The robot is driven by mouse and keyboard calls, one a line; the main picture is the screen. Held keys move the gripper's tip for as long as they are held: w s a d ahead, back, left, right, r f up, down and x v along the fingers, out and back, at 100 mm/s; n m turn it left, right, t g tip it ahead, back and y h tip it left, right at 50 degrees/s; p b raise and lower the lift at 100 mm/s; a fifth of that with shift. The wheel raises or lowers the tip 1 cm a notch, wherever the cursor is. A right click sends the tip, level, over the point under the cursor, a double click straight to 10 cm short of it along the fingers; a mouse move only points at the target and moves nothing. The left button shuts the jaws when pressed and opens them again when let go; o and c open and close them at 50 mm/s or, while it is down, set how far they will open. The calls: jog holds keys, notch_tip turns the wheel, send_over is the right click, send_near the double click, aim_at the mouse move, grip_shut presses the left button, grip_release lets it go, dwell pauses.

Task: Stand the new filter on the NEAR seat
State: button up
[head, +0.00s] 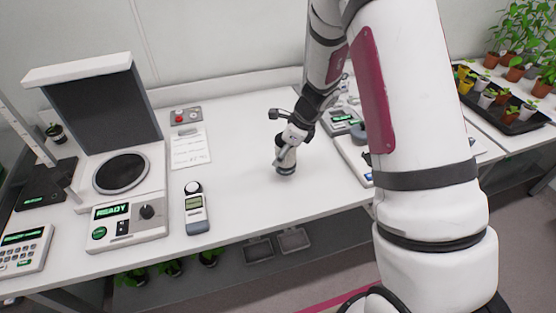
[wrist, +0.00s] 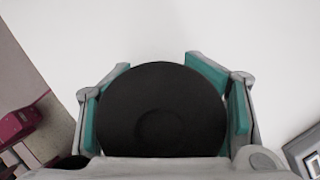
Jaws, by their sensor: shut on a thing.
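My gripper (head: 287,152) is shut on a cylinder with a pale body and dark bands, which I take to be the new filter (head: 286,167). It is held roughly upright at or just above the white bench; I cannot tell whether it touches. In the wrist view the filter's black round end (wrist: 160,112) fills the space between the teal finger pads of my gripper (wrist: 162,80). A pale unit (head: 350,152) with a dark round part stands right of the gripper, partly hidden by my arm. I cannot make out which place is the near seat.
A READY-display device (head: 128,222) with a black disc and dark panel stands at the left. A handheld meter (head: 196,212), a paper note (head: 190,148) and a small red-button box (head: 186,115) lie on the bench (head: 250,195). Clear bench surrounds the gripper's left and front.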

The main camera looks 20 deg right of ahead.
jog(key=shift+w+a, duration=0.5)
jog(key=shift+a, duration=0.1)
jog(key=f, duration=0.2)
jog(key=shift+s+d+f+p, duration=0.15)
jog(key=shift+d+f+p, duration=0.1)
jog(key=shift+f+p, duration=0.15)
jog(key=shift+f, duration=0.4)
jog(key=o, duration=1.4)
jog(key=shift+f, duration=0.1)
jog(key=shift+o, duration=0.2)
